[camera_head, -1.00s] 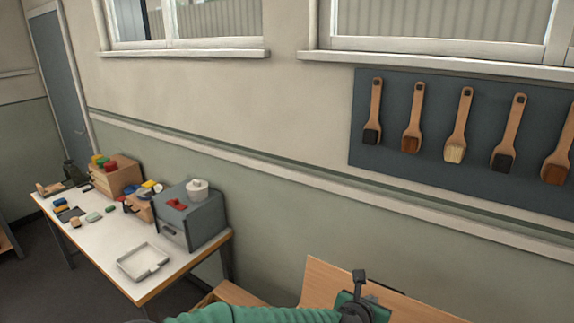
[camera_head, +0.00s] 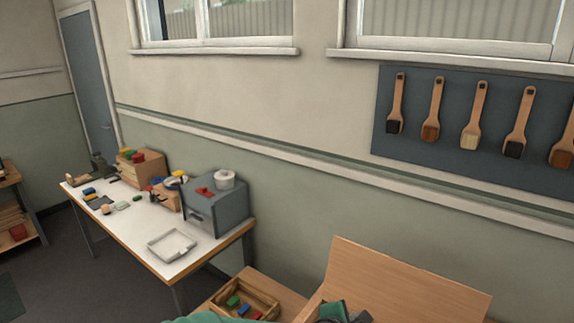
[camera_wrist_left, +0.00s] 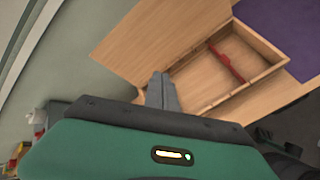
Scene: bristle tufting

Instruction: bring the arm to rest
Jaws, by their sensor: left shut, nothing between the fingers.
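My left gripper (camera_wrist_left: 162,88) shows in the left wrist view with its two grey fingers together and nothing between them. Its fingertips appear over the edge of an open wooden box (camera_wrist_left: 247,98), whose raised lid (camera_wrist_left: 160,38) stands to the upper left. I cannot tell whether they touch the box. In the head view only part of my green and dark left arm and gripper (camera_head: 343,314) shows at the bottom edge, in front of the raised lid (camera_head: 400,283). My right gripper is in neither view.
A red strip (camera_wrist_left: 227,62) lies in the box. A wooden tray (camera_head: 268,292) of coloured blocks sits left of the lid. A white table (camera_head: 140,228) carries a grey machine (camera_head: 218,208) and a shallow tray (camera_head: 171,246). Brushes hang on a wall board (camera_head: 455,97).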

